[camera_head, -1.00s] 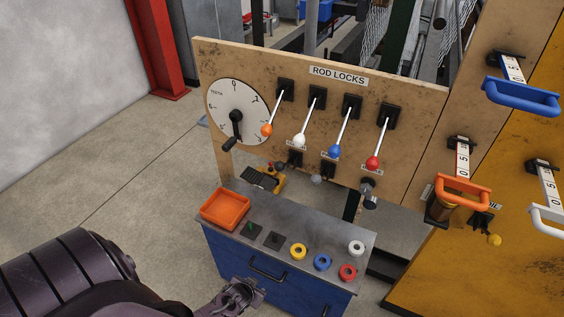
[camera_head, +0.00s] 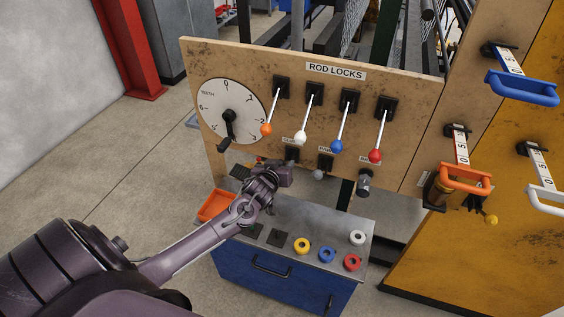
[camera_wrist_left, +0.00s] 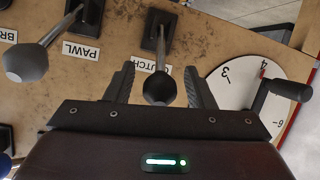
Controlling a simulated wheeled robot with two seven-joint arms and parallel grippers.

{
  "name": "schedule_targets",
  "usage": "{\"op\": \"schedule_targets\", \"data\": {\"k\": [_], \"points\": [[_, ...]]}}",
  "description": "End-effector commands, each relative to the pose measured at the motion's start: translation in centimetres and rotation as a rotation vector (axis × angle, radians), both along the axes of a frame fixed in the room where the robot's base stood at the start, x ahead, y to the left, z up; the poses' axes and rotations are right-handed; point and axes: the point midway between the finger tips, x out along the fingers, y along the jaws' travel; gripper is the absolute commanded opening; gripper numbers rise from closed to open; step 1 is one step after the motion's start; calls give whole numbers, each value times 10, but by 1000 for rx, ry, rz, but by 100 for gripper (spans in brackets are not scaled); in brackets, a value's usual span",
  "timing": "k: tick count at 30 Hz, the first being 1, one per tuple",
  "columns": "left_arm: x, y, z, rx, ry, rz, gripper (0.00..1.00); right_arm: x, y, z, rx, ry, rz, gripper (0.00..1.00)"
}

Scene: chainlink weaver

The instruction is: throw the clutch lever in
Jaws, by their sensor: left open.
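The clutch lever has a black knob (camera_wrist_left: 160,88) on a short rod from a black plate. In the wrist view it stands between the two fingers of my left gripper (camera_wrist_left: 162,82), which is open. I see a gap on each side of the knob, so the fingers look apart from it. The CLUTCH label (camera_wrist_left: 155,66) is partly covered by the lever. In the head view my left gripper (camera_head: 281,173) is at the panel's lower edge, just under the clutch's black plate (camera_head: 291,153), and hides the knob. My right gripper is not in view.
The pawl lever with a grey knob (camera_wrist_left: 26,62) is beside the clutch. The dial crank (camera_wrist_left: 288,90) is on the other side. Rod-lock levers, such as the white-knobbed one (camera_head: 300,138), hang above. A blue bench (camera_head: 268,272) stands below.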

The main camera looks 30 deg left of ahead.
Motion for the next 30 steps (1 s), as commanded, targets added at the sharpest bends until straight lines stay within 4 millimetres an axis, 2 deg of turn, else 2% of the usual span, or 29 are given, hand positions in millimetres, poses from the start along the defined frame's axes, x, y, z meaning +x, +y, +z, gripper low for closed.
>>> {"op": "schedule_targets", "data": {"k": [6,16,27,30], "points": [[16,4,-6,0,0,-1,49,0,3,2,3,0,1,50],[17,5,-8,-1,1,-1,48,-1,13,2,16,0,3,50],[17,5,-8,-1,1,-1,0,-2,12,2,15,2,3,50],[17,5,-8,-1,1,-1,0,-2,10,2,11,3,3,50]]}}
